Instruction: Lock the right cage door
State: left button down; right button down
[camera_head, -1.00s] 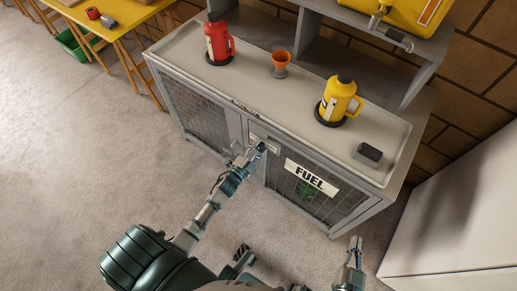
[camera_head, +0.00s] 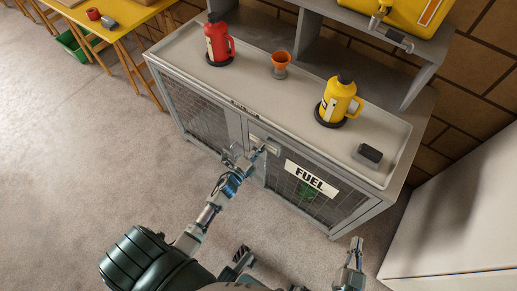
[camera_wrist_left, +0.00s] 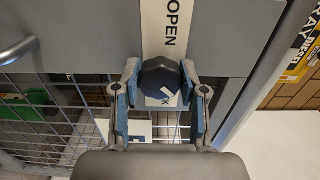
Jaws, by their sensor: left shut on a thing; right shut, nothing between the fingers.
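The right cage door (camera_head: 318,190), a grey frame with wire mesh and a white FUEL sign (camera_head: 311,179), appears closed at the front of the grey cabinet. A dark blue knob (camera_wrist_left: 160,78) sits on a white label strip (camera_wrist_left: 170,25) reading OPEN; a partly hidden word ending in K shows below the knob. My left gripper (camera_head: 259,151) is at the upper left of this door; in the left wrist view (camera_wrist_left: 160,95) its fingers are shut on the knob from both sides. My right gripper (camera_head: 354,248) is shut and empty, low and right of the cabinet.
A white cabinet (camera_head: 470,225) stands at right. The floor at left is clear.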

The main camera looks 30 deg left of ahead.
pick_arm(q)
jog(key=shift+d+f, duration=0.1)
jog(key=shift+f, duration=0.2)
jog(key=c, duration=0.6)
grip_release()
jog(key=shift+c, duration=0.2)
jog(key=shift+r, duration=0.15)
jog(key=s, duration=1.2)
jog(key=shift+a, duration=0.25)
